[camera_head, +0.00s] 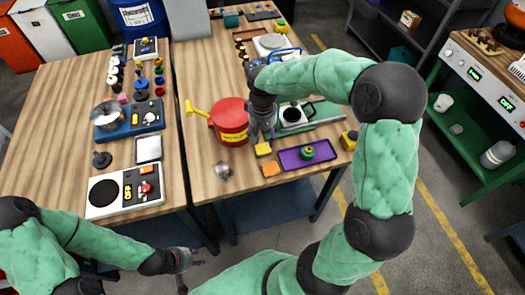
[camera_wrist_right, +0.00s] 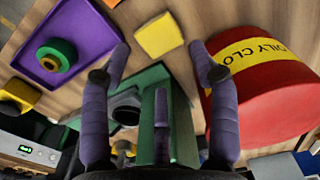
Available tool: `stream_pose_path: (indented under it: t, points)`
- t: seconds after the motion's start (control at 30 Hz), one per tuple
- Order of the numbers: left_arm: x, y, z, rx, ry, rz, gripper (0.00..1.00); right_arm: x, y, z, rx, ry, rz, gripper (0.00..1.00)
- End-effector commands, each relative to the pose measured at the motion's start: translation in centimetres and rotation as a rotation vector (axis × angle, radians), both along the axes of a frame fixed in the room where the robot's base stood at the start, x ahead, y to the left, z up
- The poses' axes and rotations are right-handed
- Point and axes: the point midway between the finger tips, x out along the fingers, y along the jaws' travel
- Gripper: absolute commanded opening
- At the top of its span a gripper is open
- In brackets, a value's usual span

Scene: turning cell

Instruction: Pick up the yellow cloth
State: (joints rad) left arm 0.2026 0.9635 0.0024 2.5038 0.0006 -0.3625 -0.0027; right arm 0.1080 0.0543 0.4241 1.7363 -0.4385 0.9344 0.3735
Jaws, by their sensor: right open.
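The yellow cloth (camera_head: 263,149) is a small flat square on the wooden table, just right of the red can, near the front edge. It also shows in the right wrist view (camera_wrist_right: 158,35), lying beyond my fingertips. My right gripper (camera_head: 262,132) is above the table just behind the cloth. Its fingers (camera_wrist_right: 160,62) are spread apart with nothing between them, and they do not touch the cloth. My left gripper (camera_head: 187,264) is low in front of the table, away from the cloth; its fingers are too small to read.
The red can (camera_head: 230,122) with a yellow label stands close left of my right gripper. A purple tray (camera_head: 290,160) holding a green and yellow part lies to the right. An orange square (camera_head: 271,169) lies in front. A metal item (camera_head: 222,170) stands near the table's front edge.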

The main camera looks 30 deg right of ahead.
Motion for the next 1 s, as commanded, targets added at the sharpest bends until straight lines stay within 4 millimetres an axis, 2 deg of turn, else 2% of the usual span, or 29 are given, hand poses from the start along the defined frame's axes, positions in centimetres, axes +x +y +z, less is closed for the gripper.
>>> stream_pose_path:
  t: [0.07, 0.33, 0.6, 0.87, 0.9, 1.0]
  points:
    - [0.0, 0.0, -0.5, 0.000, 0.000, 0.000, 0.40, -0.1, 0.0, -1.5, 0.000, 0.005, 0.000, 0.61]
    - [0.0, 0.0, -1.1, 0.000, 0.000, 0.000, 0.40, -0.1, 0.0, -3.3, 0.001, 0.003, -0.001, 0.61]
    - [0.0, 0.0, -2.5, 0.000, 0.000, 0.000, 0.40, 0.0, -0.1, -7.0, 0.001, 0.003, 0.001, 0.61]
    - [0.0, 0.0, -2.5, 0.000, 0.000, 0.000, 0.40, 0.0, -0.1, -7.4, 0.001, 0.001, 0.000, 0.61]
    - [0.0, 0.0, -2.5, 0.000, 0.000, 0.000, 0.40, 0.0, -0.1, -7.3, 0.001, 0.001, 0.000, 0.58]
    - [0.0, 0.0, -2.5, 0.000, 0.000, 0.000, 0.40, 0.0, -0.1, -7.3, 0.001, 0.001, 0.000, 0.30]
